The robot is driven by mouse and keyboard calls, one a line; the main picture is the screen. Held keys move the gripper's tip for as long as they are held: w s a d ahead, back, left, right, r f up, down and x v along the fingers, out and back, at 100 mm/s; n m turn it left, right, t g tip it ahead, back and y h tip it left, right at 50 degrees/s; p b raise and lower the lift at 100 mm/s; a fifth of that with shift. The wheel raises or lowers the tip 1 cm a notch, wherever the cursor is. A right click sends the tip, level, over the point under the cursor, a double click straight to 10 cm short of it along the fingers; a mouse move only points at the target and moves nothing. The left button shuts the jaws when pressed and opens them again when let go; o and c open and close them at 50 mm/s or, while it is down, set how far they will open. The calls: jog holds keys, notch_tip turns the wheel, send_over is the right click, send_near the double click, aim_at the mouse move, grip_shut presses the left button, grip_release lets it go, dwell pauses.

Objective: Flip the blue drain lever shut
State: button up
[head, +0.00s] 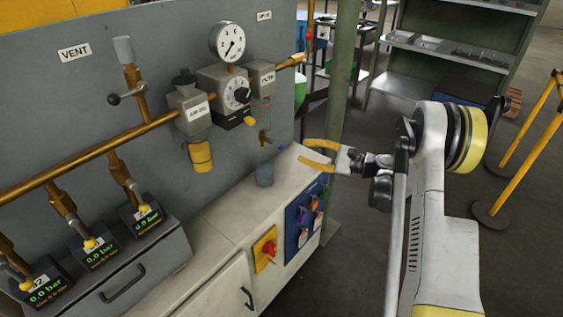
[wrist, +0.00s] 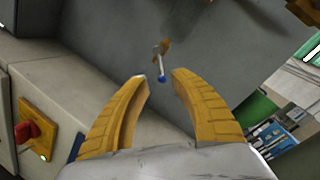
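The drain lever (wrist: 161,76) shows in the wrist view as a small blue-tipped lever hanging below a brass fitting (wrist: 164,47) on the grey panel. In the head view the small drain valve (head: 264,136) sits below the filter unit, and its lever is too small to read clearly. My gripper (head: 303,152) is open and empty, its yellow fingers pointing left toward the valve from the right. In the wrist view my gripper (wrist: 160,78) has its fingertips apart, and the blue tip appears in the gap between them, seemingly beyond them. I see no contact.
A pressure gauge (head: 228,42) and regulator (head: 224,92) are above left. A green post (head: 343,90) stands behind my gripper. A red knob (head: 268,249) is on the bench front.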

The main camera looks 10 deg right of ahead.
aim_at(278, 145)
jog(key=b+x, duration=0.3)
jog(key=x, duration=0.6)
jog(key=shift+w+a+f, duration=0.1)
jog(key=shift+f, duration=0.05)
jog(key=shift+w+a, duration=0.45)
jog(key=shift+a, duration=0.05)
grip_shut()
